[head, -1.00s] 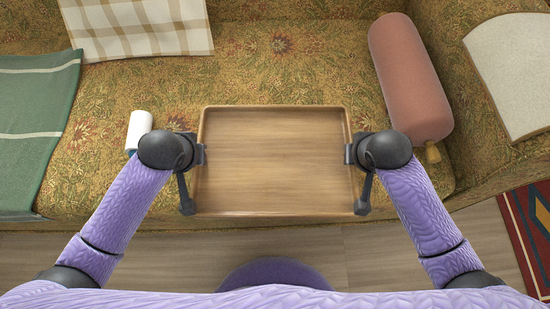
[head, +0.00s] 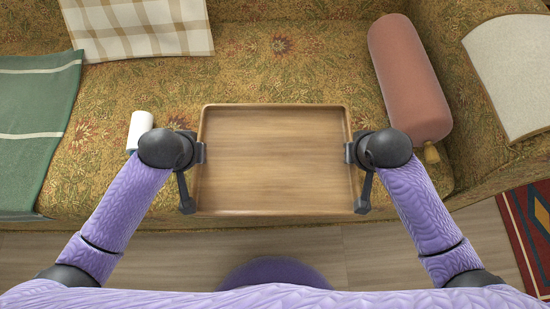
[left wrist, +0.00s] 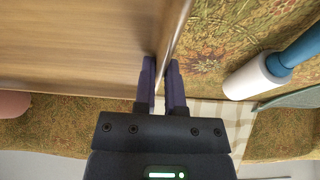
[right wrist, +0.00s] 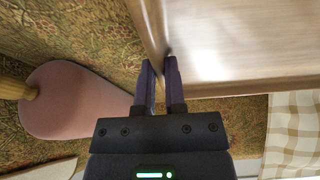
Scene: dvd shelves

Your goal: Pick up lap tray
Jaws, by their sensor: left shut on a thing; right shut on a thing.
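The lap tray (head: 275,160) is a rectangular wooden tray with a low rim, in front of and partly over the sofa seat in the head view. My left gripper (head: 200,153) is shut on its left rim. In the left wrist view, the fingers of that gripper (left wrist: 163,68) straddle the tray's edge (left wrist: 90,40). My right gripper (head: 352,153) is shut on the right rim. In the right wrist view, its fingers (right wrist: 159,68) sit either side of the tray's rim (right wrist: 230,45). The tray looks roughly level and empty.
The patterned sofa (head: 280,70) lies behind and beneath. A white lint roller (head: 140,126) lies left of my left gripper. A pink bolster (head: 410,80) lies to the right, close to my right gripper. A green blanket (head: 35,130), checked cloth (head: 135,28) and cream cushion (head: 515,70) lie around.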

